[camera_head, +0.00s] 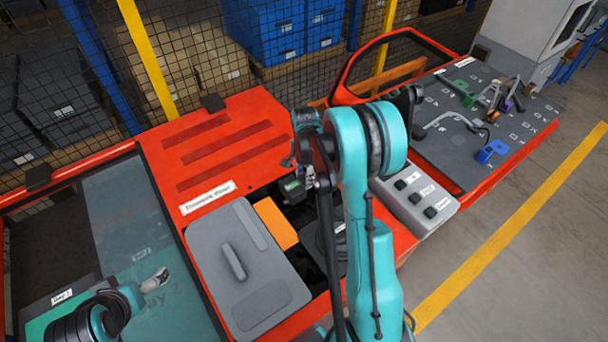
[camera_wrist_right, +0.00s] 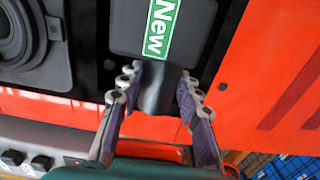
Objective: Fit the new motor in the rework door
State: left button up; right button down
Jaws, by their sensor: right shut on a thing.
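The new motor is a black box with a green "New" label (camera_wrist_right: 158,25) in the right wrist view; it shows small in the head view (camera_head: 293,188). My right gripper (camera_wrist_right: 158,88) is shut on its narrow neck, one finger each side. In the head view my right gripper (camera_head: 308,178) is partly hidden by my arm. The motor is over the dark opening of the red door (camera_head: 270,112); I cannot tell whether it touches. My left gripper (camera_head: 153,280) is at the lower left over a glassy panel, its finger state unclear.
A grey cover with a handle (camera_head: 245,275) and an orange pad (camera_head: 275,223) lie beside the opening. A black round speaker (camera_wrist_right: 20,35) is close by. A grey switch panel (camera_head: 415,197) is right of my arm. Mesh fencing stands behind.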

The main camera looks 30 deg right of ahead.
notch_tip(320, 180, down, 12)
jog(key=b, duration=0.7)
jog(key=shift+f, duration=0.15)
jog(key=c, duration=1.9)
grip_release()
jog(key=shift+c, duration=0.2)
grip_shut()
jog(key=shift+f+b, duration=0.25)
jog(key=shift+b, duration=0.05)
jog(key=shift+f+b, duration=0.4)
jog(key=shift+f, duration=0.1)
